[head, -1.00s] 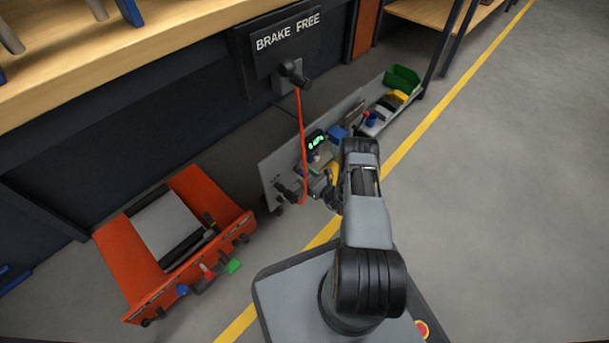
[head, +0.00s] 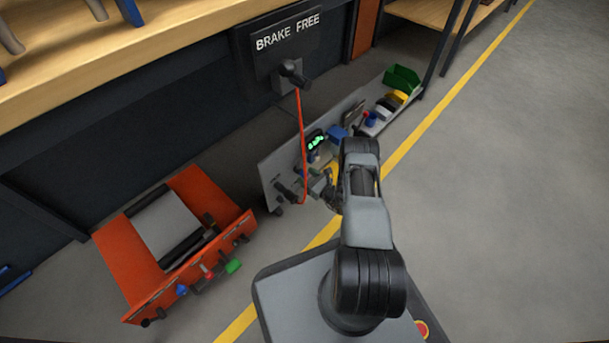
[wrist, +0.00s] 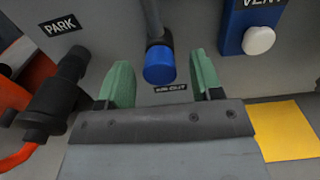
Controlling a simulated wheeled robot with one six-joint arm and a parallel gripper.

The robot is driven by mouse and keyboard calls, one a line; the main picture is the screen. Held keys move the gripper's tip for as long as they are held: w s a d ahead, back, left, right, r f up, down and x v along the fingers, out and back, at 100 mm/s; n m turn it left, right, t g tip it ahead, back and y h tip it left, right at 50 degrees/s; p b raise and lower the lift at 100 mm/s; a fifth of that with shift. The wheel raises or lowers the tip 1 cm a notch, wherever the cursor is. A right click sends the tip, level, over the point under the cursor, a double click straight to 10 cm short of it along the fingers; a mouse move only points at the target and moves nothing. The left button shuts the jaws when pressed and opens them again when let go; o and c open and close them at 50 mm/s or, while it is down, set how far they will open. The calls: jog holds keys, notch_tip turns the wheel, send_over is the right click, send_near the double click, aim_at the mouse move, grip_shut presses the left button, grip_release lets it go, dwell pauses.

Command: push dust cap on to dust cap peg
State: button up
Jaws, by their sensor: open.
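A blue cap (wrist: 158,66) sits on the end of a dark grey stem (wrist: 153,22) in the wrist view, above a small label that seems to read AIR-OUT. I take it for the dust cap, and I cannot pick out its peg for certain. My gripper (wrist: 162,90) is open, with one green fingertip to the left of the blue cap and one to the right. Neither finger visibly touches the cap. In the head view my gripper (head: 332,190) is at the grey panel, and my arm hides part of that area.
A black plug (wrist: 60,95) with an orange cable is left of the fingers, under a PARK label (wrist: 60,27). A blue VENT block (wrist: 250,20) with a white button (wrist: 258,40) is at the right. A yellow patch (wrist: 288,130) lies lower right. An orange unit (head: 130,260) stands at left.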

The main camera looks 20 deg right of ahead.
jog(key=shift+c, duration=0.4)
grip_shut()
jog(key=shift+s, duration=0.15)
jog(key=shift+p+v, duration=0.55)
jog(key=shift+v, duration=2.25)
